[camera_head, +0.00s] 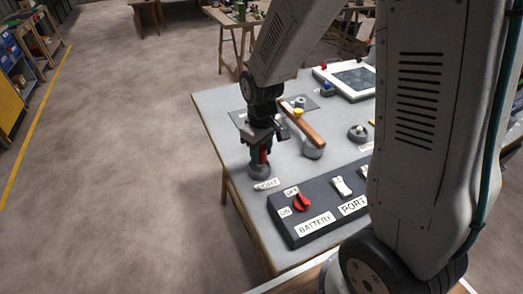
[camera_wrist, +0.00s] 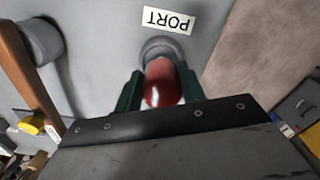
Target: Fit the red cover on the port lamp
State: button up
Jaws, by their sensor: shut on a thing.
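My gripper (camera_head: 263,157) is shut on the red cover (camera_wrist: 163,90), a rounded glossy cap held between its two green fingers. In the head view only a strip of the cover shows between the fingers. The grey round base of the port lamp (camera_head: 258,171) stands on the table directly below the fingertips; it also shows in the wrist view (camera_wrist: 165,46), just beyond the cover. A PORT label (camera_head: 267,185) lies beside the base. The cover appears upright and in line with the base. I cannot tell whether they touch.
A wooden bar (camera_head: 304,127) with a grey round end stands right of my gripper, quite close. A dark switch panel (camera_head: 325,212) with a red battery knob (camera_head: 303,201) lies in front. Another grey round fitting (camera_head: 357,133) and a white-framed screen (camera_head: 349,80) are farther right.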

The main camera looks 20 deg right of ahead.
jog(key=shift+f, duration=1.65)
dwell(1.4)
jog(key=o, duration=1.4)
jog(key=shift+r, duration=0.1)
jog(key=shift+r, duration=3.9)
